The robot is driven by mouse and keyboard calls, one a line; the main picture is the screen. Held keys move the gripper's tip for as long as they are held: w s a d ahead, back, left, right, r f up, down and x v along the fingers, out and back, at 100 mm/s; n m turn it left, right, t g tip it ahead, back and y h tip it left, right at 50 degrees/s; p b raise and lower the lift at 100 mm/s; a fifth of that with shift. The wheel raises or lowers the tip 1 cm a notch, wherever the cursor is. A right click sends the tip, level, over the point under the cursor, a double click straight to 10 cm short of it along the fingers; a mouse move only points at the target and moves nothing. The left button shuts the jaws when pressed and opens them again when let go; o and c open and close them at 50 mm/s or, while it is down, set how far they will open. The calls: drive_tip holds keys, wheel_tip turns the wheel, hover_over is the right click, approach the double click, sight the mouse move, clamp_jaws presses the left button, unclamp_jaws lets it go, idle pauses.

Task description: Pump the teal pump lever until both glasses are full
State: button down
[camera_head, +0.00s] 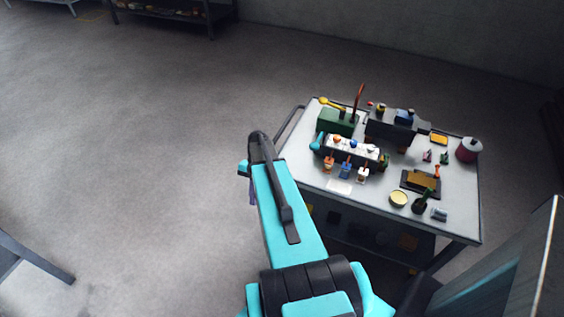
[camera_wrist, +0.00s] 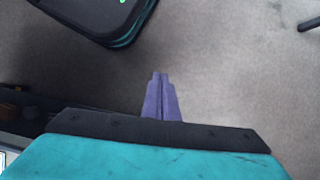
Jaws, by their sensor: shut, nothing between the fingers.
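A small teal part (camera_head: 317,142) shows at the left end of a white block (camera_head: 350,147) on the table. It is too small to tell whether it is the pump lever. I cannot make out the two glasses or how full they are. My gripper (camera_wrist: 161,78) has purple fingers pressed together, with nothing between them, above bare floor in the wrist view. In the head view only a purple bit of it (camera_head: 252,196) shows, left of the table and apart from it; my arm hides the rest.
Open floor (camera_head: 150,140) lies to the left.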

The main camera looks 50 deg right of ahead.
drive_tip(key=s+a+f+n+g+h, duration=0.1)
drive_tip(key=s+a+f+n, duration=0.25)
drive_tip(key=a, duration=0.45)
drive_tip(key=s+a+f+n+g, duration=0.1)
drive_tip(key=s+a+f+n, duration=0.25)
drive_tip(key=a, duration=0.55)
drive_tip(key=s+a+f+n+g+h, duration=0.1)
drive_tip(key=s+a+f+n+h, duration=0.2)
drive_tip(key=s+a+n, duration=0.4)
drive_tip(key=s+a+f, duration=0.1)
drive_tip(key=s+a, duration=0.3)
drive_tip(key=s, duration=0.2)
drive_tip(key=shift+f+g, duration=0.2)
drive_tip(key=shift+g, duration=0.2)
